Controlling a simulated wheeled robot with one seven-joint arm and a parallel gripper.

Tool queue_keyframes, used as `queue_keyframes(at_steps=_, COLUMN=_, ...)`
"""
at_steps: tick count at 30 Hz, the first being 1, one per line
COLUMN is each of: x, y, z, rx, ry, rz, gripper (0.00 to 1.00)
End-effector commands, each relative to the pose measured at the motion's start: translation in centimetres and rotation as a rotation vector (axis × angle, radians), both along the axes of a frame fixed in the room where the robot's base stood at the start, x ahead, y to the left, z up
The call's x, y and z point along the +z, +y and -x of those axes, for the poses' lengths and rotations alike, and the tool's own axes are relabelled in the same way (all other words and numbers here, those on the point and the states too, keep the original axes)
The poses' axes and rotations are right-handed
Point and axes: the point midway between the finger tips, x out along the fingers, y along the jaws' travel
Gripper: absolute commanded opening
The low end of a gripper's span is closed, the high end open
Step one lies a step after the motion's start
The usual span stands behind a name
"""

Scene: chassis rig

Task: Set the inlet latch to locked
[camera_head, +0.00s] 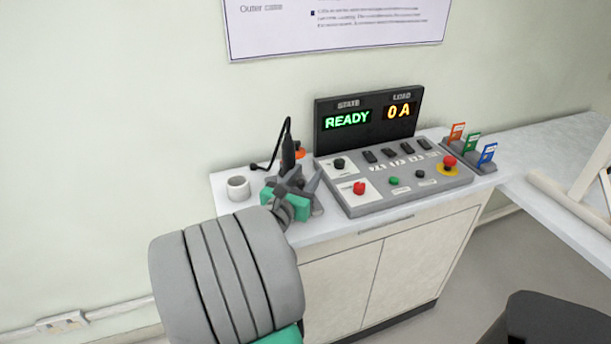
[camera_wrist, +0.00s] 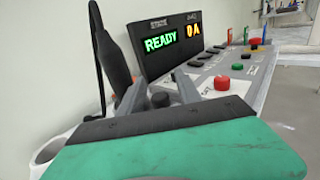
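A grey control panel (camera_head: 400,196) stands on the cabinet top. Its left end has a black knob (camera_head: 339,164) on one white plate and a red knob (camera_head: 359,187) on another. I cannot read their labels, so I cannot tell which is the inlet latch. The wrist view shows the red knob (camera_wrist: 221,82) ahead, right of my fingers, and a dark round knob (camera_wrist: 160,99) between them. My gripper (camera_wrist: 158,86) has its fingers apart with nothing held. In the head view my gripper (camera_head: 312,186) is at the panel's left edge; contact cannot be told.
A display (camera_head: 368,118) reads READY and 0 A. A black handset (camera_head: 288,150) and a white cup (camera_head: 238,188) stand left of the panel. A red mushroom button (camera_head: 449,161) is at the panel's right, with coloured tags (camera_head: 488,153) beyond. A black chair (camera_head: 548,318) is at lower right.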

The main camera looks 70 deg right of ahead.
Motion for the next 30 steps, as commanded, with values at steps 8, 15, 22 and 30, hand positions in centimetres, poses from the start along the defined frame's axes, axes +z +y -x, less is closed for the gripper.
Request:
queue_keyframes(at_steps=8, x=0.00, y=0.04, z=-0.02, rx=0.000, ry=0.000, rz=0.000, gripper=0.18)
queue_keyframes(at_steps=15, x=0.00, y=0.06, z=-0.02, rx=0.000, ry=0.000, rz=0.000, gripper=0.00)
queue_keyframes(at_steps=22, x=0.00, y=0.06, z=-0.03, rx=0.000, ry=0.000, rz=0.000, gripper=0.00)
queue_keyframes(at_steps=30, x=-0.01, y=0.06, z=-0.03, rx=0.000, ry=0.000, rz=0.000, gripper=0.00)
